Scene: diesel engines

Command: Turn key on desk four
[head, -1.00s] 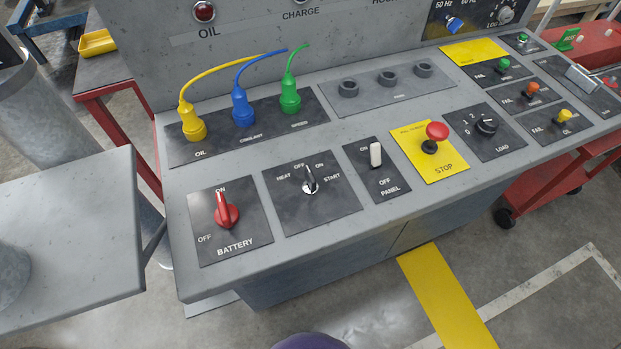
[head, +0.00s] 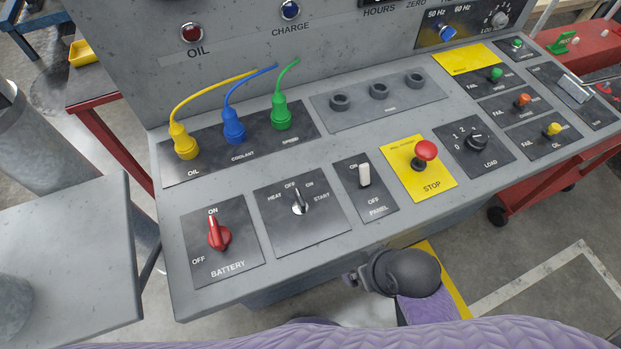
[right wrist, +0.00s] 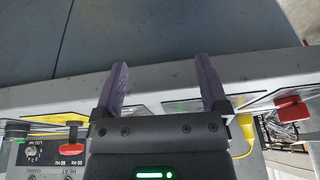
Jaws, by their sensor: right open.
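The key switch (head: 299,203) sits on a dark plate marked HEAT, OFF, ON, START on the desk in the head view. Its silver key handle points up, towards the OFF mark. My right arm shows at the front edge of the desk, right of the key and lower in the picture; its gripper cannot be made out clearly there. In the right wrist view my right gripper (right wrist: 162,88) is open, with two purple fingers apart and nothing between them. The key cannot be made out there. My left gripper is not in view.
Beside the key are the red battery switch (head: 219,234), the white panel switch (head: 364,175) and the red stop button (head: 426,150). Yellow (head: 186,146), blue (head: 234,128) and green (head: 281,116) cabled plugs stand behind. A grey table (head: 75,260) stands at the left.

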